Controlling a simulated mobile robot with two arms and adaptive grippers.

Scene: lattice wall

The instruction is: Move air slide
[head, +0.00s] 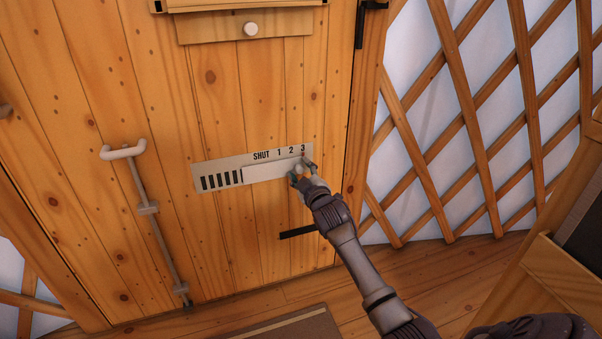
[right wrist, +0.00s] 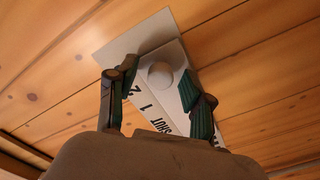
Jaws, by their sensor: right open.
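The air slide is a pale metal plate (head: 200,171) on the wooden door, marked SHUT, 1, 2, 3. Several dark slots show at its left end. The sliding strip (head: 262,172) covers the rest, and its right end lies under the 3. My right gripper (head: 302,170) is open at that right end. My left gripper is out of view.
A pale bolt handle (head: 123,152) with a long rod runs down the door at the left. A wooden flap with a white knob (head: 251,29) is above. A black bar (head: 298,232) sticks out below. Lattice wall (head: 470,110) stands at the right.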

